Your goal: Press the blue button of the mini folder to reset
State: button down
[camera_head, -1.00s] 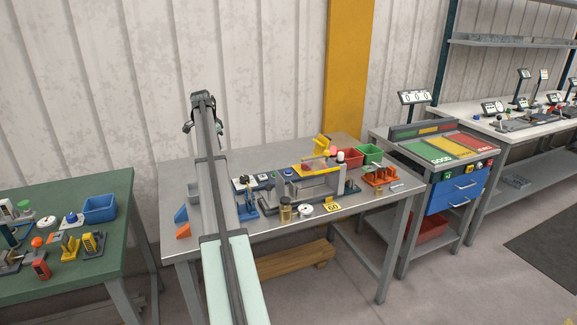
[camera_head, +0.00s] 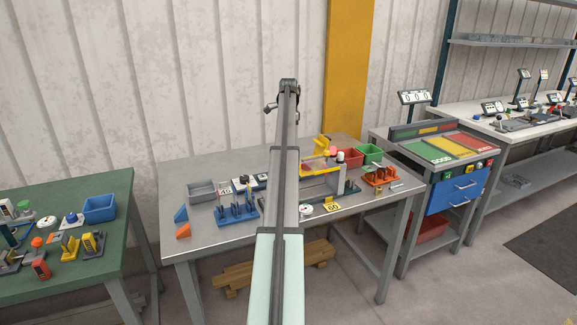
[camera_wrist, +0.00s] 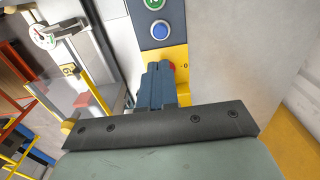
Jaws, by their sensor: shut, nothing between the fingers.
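The blue button (camera_wrist: 160,30) shows in the wrist view on a dark control plate (camera_wrist: 168,14), below a green button (camera_wrist: 153,4). My gripper (camera_wrist: 158,68) is shut and empty, its fingertips just below the blue button in the picture. I cannot tell the gap in depth. A red button (camera_wrist: 172,67) on a yellow part (camera_wrist: 180,56) is partly hidden behind the fingers. In the head view, the mini folder (camera_head: 322,184), grey with yellow parts, stands on the grey table (camera_head: 225,246); my arm covers its left part.
A blue stand (camera_head: 237,215) and a grey bin (camera_head: 202,191) are left of my arm. In the wrist view, a round dial (camera_wrist: 46,36) is at upper left.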

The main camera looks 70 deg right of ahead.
dwell(0.3)
notch_tip(320, 180, down, 14)
jog(key=shift+f, duration=0.1)
dwell(0.7)
jog(key=shift+s+a+f, duration=0.1)
jog(key=shift+a+f, duration=0.05)
jog(key=shift+f, duration=0.8)
notch_tip(320, 180, up, 15)
dwell(0.4)
dwell(0.5)
